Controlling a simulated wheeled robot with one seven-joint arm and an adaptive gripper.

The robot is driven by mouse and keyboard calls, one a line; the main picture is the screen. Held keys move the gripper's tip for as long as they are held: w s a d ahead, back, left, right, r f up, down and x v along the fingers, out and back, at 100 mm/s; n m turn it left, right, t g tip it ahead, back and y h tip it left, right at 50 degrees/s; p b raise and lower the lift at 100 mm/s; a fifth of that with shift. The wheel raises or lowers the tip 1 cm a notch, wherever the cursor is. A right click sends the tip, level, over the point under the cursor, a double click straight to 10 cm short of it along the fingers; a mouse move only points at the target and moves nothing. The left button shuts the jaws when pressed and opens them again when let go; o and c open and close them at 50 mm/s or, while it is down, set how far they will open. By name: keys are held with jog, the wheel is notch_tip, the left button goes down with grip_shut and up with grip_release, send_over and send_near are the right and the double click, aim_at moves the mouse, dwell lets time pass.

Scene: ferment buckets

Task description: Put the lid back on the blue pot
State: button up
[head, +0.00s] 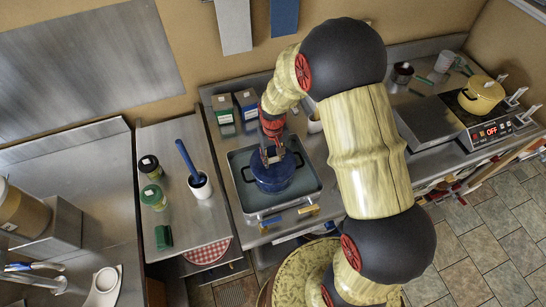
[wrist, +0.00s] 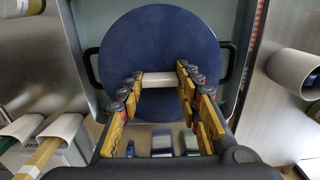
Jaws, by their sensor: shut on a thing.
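The blue pot (head: 274,187) stands in a shallow grey tray on the counter, with a black loop handle at each side. The round blue lid (wrist: 158,35) covers its top in the wrist view, with the pot's handles showing at both sides. My gripper (head: 272,155) is above the pot, its fingers (wrist: 158,82) shut on the lid's pale bar handle. The lid looks roughly centred over the pot. I cannot tell whether the lid rests on the rim or hangs just above it. The pot's inside is hidden.
The grey tray (head: 296,203) surrounds the pot. Two small boxes (head: 246,103) stand behind it. A yellow pot (head: 482,95) sits on a cooker at the far right.

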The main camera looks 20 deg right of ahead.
dwell(0.4)
jog(key=o, duration=1.3)
jog(key=shift+o, duration=1)
jog(key=o, duration=0.3)
jog(key=shift+r, duration=0.1)
jog(key=shift+r+p, duration=2.1)
jog(key=shift+r, duration=1.3)
jog(key=shift+c, duration=1.1)
grip_shut()
